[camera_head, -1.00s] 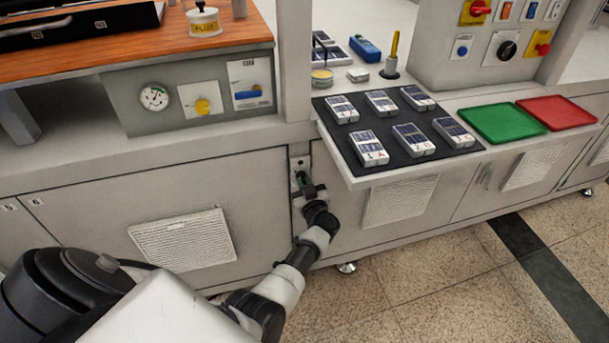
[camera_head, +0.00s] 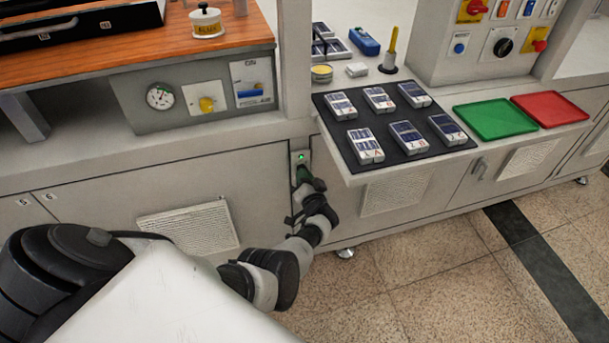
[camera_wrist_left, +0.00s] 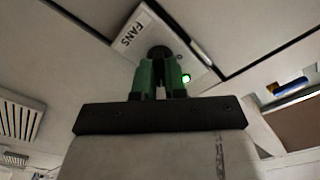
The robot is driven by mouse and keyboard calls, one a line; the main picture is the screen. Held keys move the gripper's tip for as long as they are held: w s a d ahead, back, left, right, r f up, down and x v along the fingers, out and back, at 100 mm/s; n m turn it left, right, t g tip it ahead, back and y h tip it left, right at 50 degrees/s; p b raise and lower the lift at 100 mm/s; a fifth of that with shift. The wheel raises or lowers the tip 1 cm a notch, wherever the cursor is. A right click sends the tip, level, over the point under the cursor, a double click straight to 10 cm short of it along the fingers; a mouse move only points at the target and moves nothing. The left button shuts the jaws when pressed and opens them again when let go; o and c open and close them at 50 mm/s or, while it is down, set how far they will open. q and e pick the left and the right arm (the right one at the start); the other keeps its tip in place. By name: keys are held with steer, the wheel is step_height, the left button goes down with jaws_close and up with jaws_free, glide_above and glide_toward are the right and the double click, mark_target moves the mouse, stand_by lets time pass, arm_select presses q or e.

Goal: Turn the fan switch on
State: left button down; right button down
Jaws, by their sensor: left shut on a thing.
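The fan switch is a dark round knob (camera_wrist_left: 160,52) on a pale plate labelled FANS (camera_wrist_left: 132,33). A green lamp (camera_wrist_left: 186,78) glows beside the knob. In the head view the switch plate (camera_head: 297,157) is on the narrow cabinet panel, with the green lamp lit at its top. My left gripper (camera_wrist_left: 161,70) has green fingers and is shut on the knob, one finger on each side. The left gripper (camera_head: 302,175) hides most of the knob in the head view. My right gripper is not in view.
A bench edge with a black mat (camera_head: 350,158) holding several small devices juts out just right of my left arm. A grey box with a gauge (camera_head: 160,97) stands above left. Vented cabinet doors (camera_head: 195,228) flank the switch. The floor in front is clear.

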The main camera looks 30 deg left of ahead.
arm_select(q)
steer(key=shift+f+m, duration=0.1)
steer(key=shift+m, duration=0.5)
steer(key=c, duration=1.2)
jaws_free()
